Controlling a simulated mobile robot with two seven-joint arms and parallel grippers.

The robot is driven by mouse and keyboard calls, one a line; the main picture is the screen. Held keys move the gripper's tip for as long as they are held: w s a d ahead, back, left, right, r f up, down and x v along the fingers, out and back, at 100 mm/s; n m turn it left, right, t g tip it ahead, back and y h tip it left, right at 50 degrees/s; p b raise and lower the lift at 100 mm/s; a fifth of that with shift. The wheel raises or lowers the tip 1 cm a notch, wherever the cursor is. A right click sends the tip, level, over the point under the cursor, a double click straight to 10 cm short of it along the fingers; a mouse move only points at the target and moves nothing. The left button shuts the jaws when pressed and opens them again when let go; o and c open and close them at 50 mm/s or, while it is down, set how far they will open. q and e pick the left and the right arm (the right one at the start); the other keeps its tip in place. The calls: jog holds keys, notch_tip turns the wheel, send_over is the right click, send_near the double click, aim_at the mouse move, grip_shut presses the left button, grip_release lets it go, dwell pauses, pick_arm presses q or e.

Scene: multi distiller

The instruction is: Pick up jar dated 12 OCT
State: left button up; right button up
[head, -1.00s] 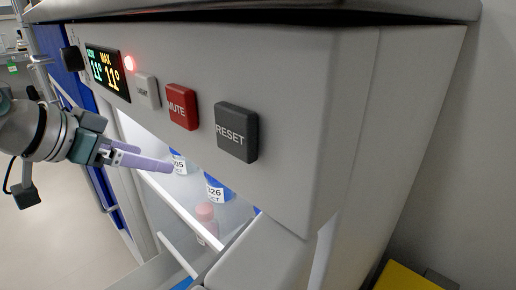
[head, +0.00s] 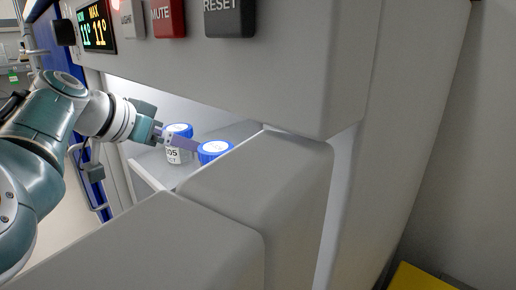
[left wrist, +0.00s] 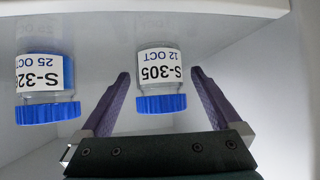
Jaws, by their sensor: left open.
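The jar dated 12 OCT (left wrist: 160,72), labelled S-305, has a blue lid and appears upside down in the left wrist view. In the head view it is the left jar (head: 178,155) on the fridge shelf, its label partly hidden. My left gripper (left wrist: 160,76) is open, with one purple finger on each side of this jar in the wrist view. I cannot tell whether either finger touches it. In the head view, a finger of the gripper (head: 182,142) crosses in front of the jar. My right gripper is not in view.
A second blue-lidded jar (left wrist: 45,88), dated 25 OCT, stands close by; its lid (head: 215,149) shows in the head view. The pale shelf (head: 152,172) lies inside the fridge. The front panel with its RESET button (head: 229,17) overhangs the opening.

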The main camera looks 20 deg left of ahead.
pick_arm(q)
jog(key=c, duration=1.4)
jog(key=shift+c, duration=0.3)
jog(key=shift+r, duration=0.15)
